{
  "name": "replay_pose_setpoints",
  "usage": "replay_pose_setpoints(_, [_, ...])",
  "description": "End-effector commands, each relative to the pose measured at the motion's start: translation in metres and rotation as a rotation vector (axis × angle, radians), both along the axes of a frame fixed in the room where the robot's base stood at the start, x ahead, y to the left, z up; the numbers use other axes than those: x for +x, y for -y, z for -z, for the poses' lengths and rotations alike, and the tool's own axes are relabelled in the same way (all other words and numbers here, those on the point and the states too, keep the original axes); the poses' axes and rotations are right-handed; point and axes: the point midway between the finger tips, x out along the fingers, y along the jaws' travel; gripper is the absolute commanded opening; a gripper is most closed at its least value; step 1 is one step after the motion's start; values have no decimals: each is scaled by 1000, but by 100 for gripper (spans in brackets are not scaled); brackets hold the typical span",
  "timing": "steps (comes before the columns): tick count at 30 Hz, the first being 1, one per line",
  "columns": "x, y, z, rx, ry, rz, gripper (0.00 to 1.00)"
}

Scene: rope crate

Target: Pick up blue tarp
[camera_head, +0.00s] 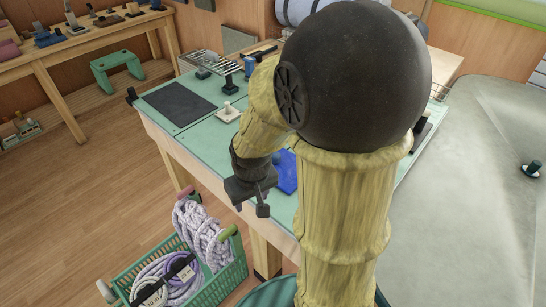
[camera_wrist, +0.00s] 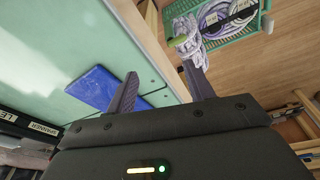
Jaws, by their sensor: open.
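The blue tarp (camera_head: 287,171) is a flat, folded blue rectangle lying on the green bench top. In the head view my arm hides part of it. In the wrist view the tarp (camera_wrist: 92,88) lies left of my gripper's left finger, near the bench edge. My gripper (camera_head: 254,200) is open and empty near the front edge of the bench, left of the tarp. In the wrist view the two dark fingers of my gripper (camera_wrist: 160,85) stand apart with nothing between them, and the right finger is over the bench edge.
A green crate (camera_head: 237,273) with coiled ropes (camera_head: 205,232) stands on the floor below the bench. The green bench top (camera_head: 165,129) carries a dark mat (camera_head: 180,104), a small stand on a white base (camera_head: 228,112) and a wire rack (camera_head: 205,64). Open floor lies left.

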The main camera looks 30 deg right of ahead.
Motion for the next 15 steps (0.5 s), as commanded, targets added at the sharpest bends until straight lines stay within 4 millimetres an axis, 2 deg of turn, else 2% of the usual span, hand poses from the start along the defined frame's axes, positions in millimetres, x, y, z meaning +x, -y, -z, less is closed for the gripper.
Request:
replay_pose_setpoints(1, [11, 5, -18, -7, -14, -15, 53])
replay_pose_setpoints(3, [25, 13, -31, -19, -34, -44, 53])
replay_pose_setpoints(8, [58, 33, -56, -37, -82, -117, 53])
replay_pose_setpoints(15, [108, 76, -91, -40, -148, -225, 53])
